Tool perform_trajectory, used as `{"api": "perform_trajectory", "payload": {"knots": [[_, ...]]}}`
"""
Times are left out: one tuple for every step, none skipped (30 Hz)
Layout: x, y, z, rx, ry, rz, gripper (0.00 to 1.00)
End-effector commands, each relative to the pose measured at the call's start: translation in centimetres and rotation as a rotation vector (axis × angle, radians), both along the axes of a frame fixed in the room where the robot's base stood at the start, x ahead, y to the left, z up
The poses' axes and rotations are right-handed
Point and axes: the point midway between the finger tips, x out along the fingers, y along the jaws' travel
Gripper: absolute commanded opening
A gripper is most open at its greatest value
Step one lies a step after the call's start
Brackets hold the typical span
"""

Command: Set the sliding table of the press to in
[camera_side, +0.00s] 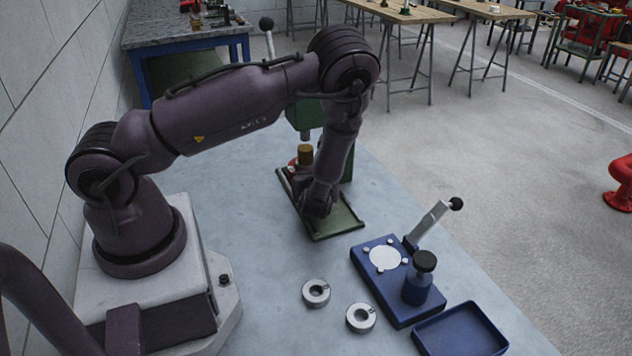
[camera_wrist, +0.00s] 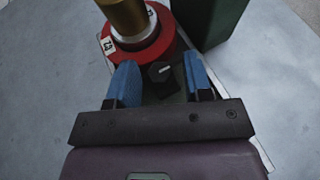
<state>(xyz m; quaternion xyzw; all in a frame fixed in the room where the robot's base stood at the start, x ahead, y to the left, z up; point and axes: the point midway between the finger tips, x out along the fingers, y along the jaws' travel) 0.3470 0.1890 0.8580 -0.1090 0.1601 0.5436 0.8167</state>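The green press (camera_side: 306,114) stands behind my forearm, its lever with a black ball (camera_side: 266,24) raised. Its green base (camera_side: 342,224) extends toward the camera. The red round sliding table (camera_wrist: 150,48) carries a pale ring and a brass cylinder (camera_wrist: 124,14); in the side view the cylinder (camera_side: 305,154) appears just below the press ram, with the table mostly hidden by my arm. A dark knob (camera_wrist: 163,72) sits at the table's near edge. My gripper (camera_wrist: 162,76) is open, its blue fingertips on either side of the knob with visible gaps. In the side view my gripper (camera_side: 316,205) is low over the base.
The grey tabletop left of the press base is clear.

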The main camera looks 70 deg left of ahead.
Motion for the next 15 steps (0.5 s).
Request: {"api": "perform_trajectory", "payload": {"knots": [[-0.3, 0.2, 0.0, 0.002, 0.004, 0.008, 0.5], [-0.3, 0.2, 0.0, 0.002, 0.005, 0.008, 0.5], [-0.3, 0.2, 0.0, 0.002, 0.005, 0.007, 0.5], [-0.3, 0.1, 0.0, 0.002, 0.005, 0.007, 0.5], [-0.3, 0.1, 0.0, 0.001, 0.005, 0.007, 0.5], [-0.3, 0.1, 0.0, 0.001, 0.005, 0.006, 0.5], [-0.3, 0.1, 0.0, 0.001, 0.005, 0.006, 0.5], [-0.3, 0.0, 0.0, 0.001, 0.004, 0.005, 0.5], [-0.3, 0.0, 0.0, 0.0, 0.005, 0.005, 0.5], [-0.3, -0.1, 0.0, 0.0, 0.004, 0.004, 0.5], [-0.3, -0.3, 0.1, 0.0, 0.004, 0.004, 0.5], [-0.4, -0.6, 0.2, -0.001, 0.004, 0.003, 0.5], [-0.5, -0.9, 0.3, -0.002, 0.004, 0.002, 0.5], [-0.6, -1.2, 0.4, -0.003, 0.004, 0.002, 0.5], [-0.8, -1.8, 0.7, -0.003, 0.004, 0.001, 0.5]]}}
